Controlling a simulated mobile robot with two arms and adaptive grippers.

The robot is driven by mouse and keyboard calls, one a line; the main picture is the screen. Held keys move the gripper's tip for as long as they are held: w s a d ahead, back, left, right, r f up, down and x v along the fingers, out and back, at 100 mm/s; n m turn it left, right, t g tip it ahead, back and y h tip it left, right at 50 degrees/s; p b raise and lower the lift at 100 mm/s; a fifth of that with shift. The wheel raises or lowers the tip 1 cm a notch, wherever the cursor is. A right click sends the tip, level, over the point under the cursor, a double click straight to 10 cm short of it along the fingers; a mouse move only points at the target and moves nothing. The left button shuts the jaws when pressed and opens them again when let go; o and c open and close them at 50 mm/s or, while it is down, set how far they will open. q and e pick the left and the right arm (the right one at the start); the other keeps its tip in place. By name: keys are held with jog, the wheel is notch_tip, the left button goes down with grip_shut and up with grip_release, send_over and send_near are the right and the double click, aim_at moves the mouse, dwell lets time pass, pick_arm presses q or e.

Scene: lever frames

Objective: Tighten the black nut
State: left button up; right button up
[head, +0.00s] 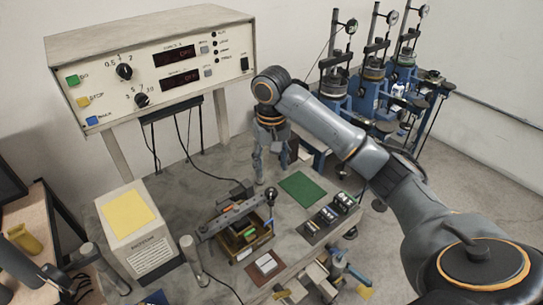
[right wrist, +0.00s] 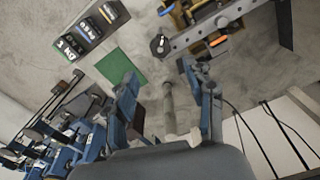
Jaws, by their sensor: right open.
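The black nut (head: 271,192) sits at the right end of a grey metal bar (head: 228,218), above a brass-coloured box. In the right wrist view, the nut (right wrist: 160,45) is near the top centre, at the bar's left end. My right gripper (head: 271,173) points down just behind and above the nut in the head view. It is open and empty, and its fingers (right wrist: 160,75) appear apart from the nut in the wrist view. My left gripper is not in view.
A green mat (head: 301,188) and a row of labelled weights (head: 330,215) lie to the right. A white box with a yellow top (head: 128,213) stands left. The control panel (head: 155,65) is behind. Blue lever frames (head: 370,90) stand back right. A grey post (right wrist: 169,108) rises between my fingers' lines.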

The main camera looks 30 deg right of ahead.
jog(key=shift+r, duration=1.55)
